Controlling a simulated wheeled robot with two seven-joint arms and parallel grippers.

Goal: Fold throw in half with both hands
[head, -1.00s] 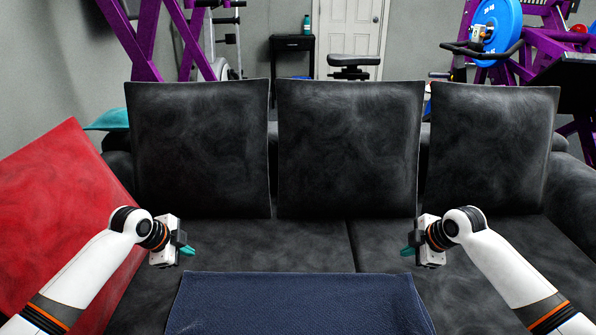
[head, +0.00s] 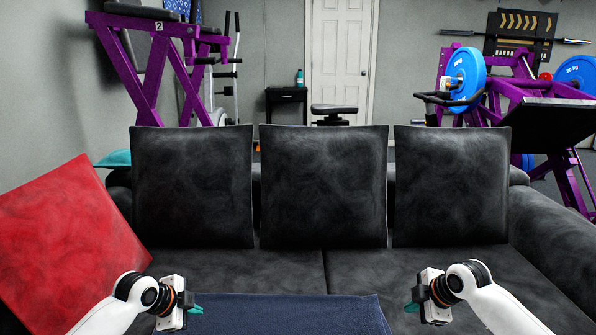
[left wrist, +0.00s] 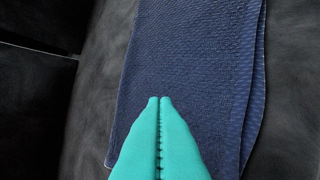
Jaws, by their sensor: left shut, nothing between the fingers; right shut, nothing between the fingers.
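The navy blue throw (head: 290,315) lies flat on the seat of the dark sofa, at the bottom of the head view, with its near part cut off. In the left wrist view the throw (left wrist: 195,60) shows layered edges along its right side. My left gripper (head: 198,310) is shut and empty above the throw's left end; its teal fingertips (left wrist: 160,100) are pressed together in the left wrist view. My right gripper (head: 411,308) is shut and empty, just right of the throw's right edge. Whether either gripper touches the cloth cannot be told.
Three dark back cushions (head: 323,185) stand along the sofa back. A red cushion (head: 65,240) leans at the left, close to my left arm. The sofa's right armrest (head: 560,245) bounds the right side. The seat behind the throw is clear. Gym equipment (head: 500,100) stands beyond.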

